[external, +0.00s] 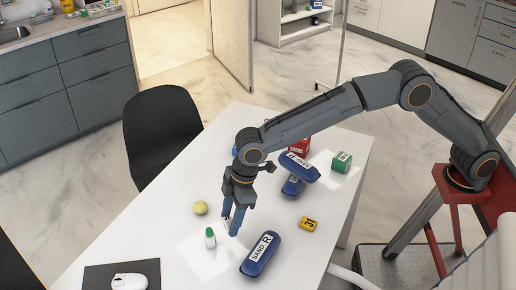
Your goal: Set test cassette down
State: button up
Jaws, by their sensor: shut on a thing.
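My gripper (230,226) points straight down over the middle of the white table (180,190). It is shut on a small pale thing, the test cassette (228,222), which shows only as a bit of white between the blue-tipped fingers. The fingers hide most of it. The fingertips are close to the tabletop; I cannot tell whether the cassette touches it.
A green-capped white bottle (210,240) and a yellow ball (200,208) are left of my gripper. A blue SAND R case (262,254) lies to the right. A mouse (129,281) lies front left.

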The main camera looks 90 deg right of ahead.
jog(key=w+a+n+y+b, duration=0.1)
jog(key=w+a+n+b, duration=0.25)
jog(key=a, duration=1.35)
jog(key=shift+n+g, duration=0.25)
jog(key=shift+g, duration=0.05)
jog(key=shift+s+f+b, duration=0.2)
jog(key=shift+f+b, duration=0.15)
jog(key=shift+f, duration=1.35)
jog(key=shift+s+f+b, duration=0.15)
jog(key=shift+f+b, duration=0.15)
jog(key=shift+f, duration=1.4)
jog(key=shift+f, duration=0.55)
jog(key=o, duration=1.1)
jog(key=shift+c, duration=0.2)
